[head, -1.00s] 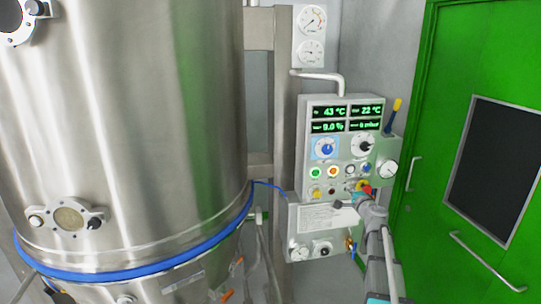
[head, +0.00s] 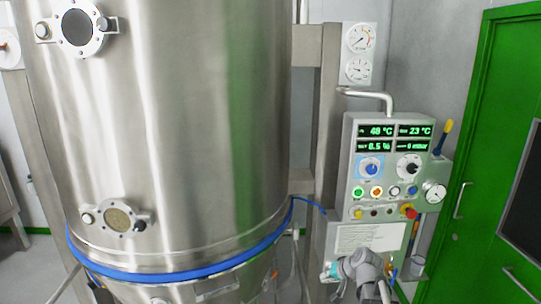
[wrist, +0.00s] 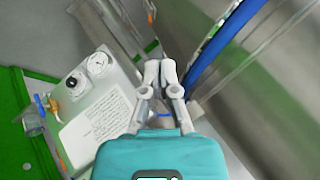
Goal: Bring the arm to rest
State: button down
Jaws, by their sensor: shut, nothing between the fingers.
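My gripper (wrist: 160,72) is shut and empty in the wrist view, its two pale fingers together beyond the teal housing. It points into the space between the grey lower box with a printed label (wrist: 97,115) and the steel vessel (wrist: 265,95). No contact with either shows. In the head view my arm comes up from the bottom edge, in front of the lower box (head: 366,238) under the control panel. The fingertips cannot be made out there.
The large steel vessel (head: 170,130) with a blue band (head: 180,274) fills the left. The control panel (head: 388,165) has lit readouts, knobs and buttons. A blue cable (head: 308,203) runs from vessel to panel. A green door (head: 480,200) stands at right. Grey floor shows at lower left.

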jog(key=s+f+n+g+h, duration=0.1)
jog(key=s+f+g+h, duration=0.1)
jog(key=s, duration=0.5)
jog(key=s+f+n+g+h, duration=0.2)
jog(key=s+g+h, duration=0.1)
jog(key=s, duration=0.5)
jog(key=shift+s+a+f+g, duration=0.15)
jog(key=shift+a+f+g, duration=0.15)
jog(key=shift+a+g, duration=0.15)
